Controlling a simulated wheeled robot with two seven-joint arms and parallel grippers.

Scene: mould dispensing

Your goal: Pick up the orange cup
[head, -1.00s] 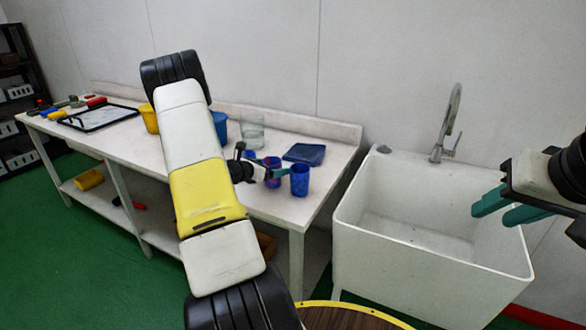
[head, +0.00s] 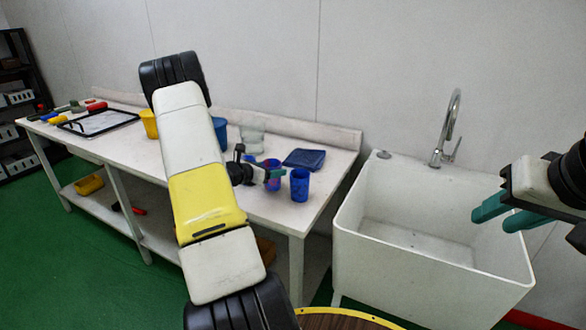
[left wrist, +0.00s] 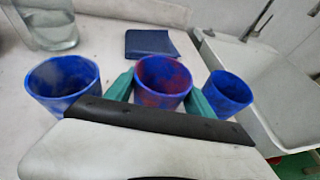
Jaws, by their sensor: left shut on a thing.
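Three blue cups stand in a row in the left wrist view. The middle cup (left wrist: 163,78) is blue with reddish-orange patches inside; no plainly orange cup shows. My left gripper (left wrist: 160,90) has its green fingers on either side of this cup and is shut on it. In the head view my left gripper (head: 270,174) is at the same patchy cup (head: 273,184), partly covering it, at the table's right end. The right-hand blue cup (head: 299,185) stands just beside it. The left-hand blue cup (left wrist: 62,84) is close on the other side. My right gripper (head: 506,214) is open and empty over the sink.
A black-rimmed tray (head: 98,122) lies far left. The white sink (head: 430,250) with its faucet (head: 447,130) stands right of the table.

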